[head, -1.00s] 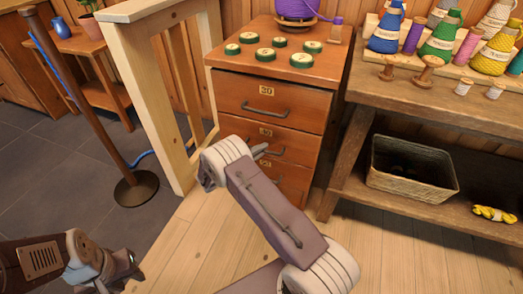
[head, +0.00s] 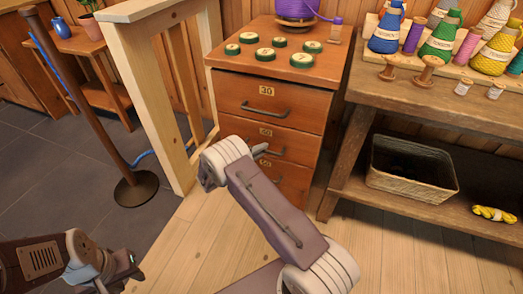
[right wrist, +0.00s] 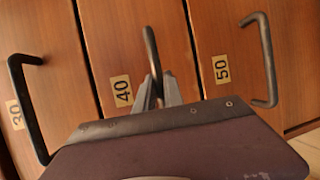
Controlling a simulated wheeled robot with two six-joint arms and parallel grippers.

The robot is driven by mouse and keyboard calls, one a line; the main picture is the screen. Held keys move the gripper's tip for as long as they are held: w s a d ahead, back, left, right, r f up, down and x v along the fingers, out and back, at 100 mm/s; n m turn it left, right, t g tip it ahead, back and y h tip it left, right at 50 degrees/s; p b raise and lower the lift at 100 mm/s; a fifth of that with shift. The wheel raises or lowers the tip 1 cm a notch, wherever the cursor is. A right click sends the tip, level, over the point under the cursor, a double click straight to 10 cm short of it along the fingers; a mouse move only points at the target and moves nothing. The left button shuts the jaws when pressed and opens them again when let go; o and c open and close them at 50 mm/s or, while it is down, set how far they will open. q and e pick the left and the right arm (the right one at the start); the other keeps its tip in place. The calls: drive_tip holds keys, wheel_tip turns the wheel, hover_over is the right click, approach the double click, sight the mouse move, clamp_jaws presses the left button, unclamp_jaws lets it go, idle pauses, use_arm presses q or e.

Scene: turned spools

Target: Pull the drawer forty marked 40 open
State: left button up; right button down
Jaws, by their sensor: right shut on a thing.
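The drawer marked 40 (right wrist: 122,60) is the middle drawer of a wooden cabinet and looks flush with its neighbours. Its dark bar handle (right wrist: 151,45) runs between the fingers of my right gripper (right wrist: 158,92), which is shut on it in the right wrist view. In the head view the 40 label (head: 266,132) shows just above my right arm, which hides much of the drawer front and the gripper. My left gripper (head: 128,268) is low at the left, away from the cabinet; its fingers are too unclear to judge.
The drawer marked 30 (head: 290,106) is above, and the drawer marked 50 (right wrist: 240,65) is on the other side. A wooden gate frame (head: 165,100) stands left of the cabinet. A workbench with a basket (head: 410,185) stands right. The wooden floor in front is open.

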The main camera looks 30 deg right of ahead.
drive_tip(key=s+a+p, duration=0.5)
drive_tip(key=s+a, duration=1)
drive_tip(key=a, duration=0.3)
drive_tip(key=shift+s, duration=0.3)
drive_tip(key=shift+a, duration=0.1)
drive_tip(key=c, duration=1.5)
unclamp_jaws()
drive_tip(key=shift+o, duration=0.2)
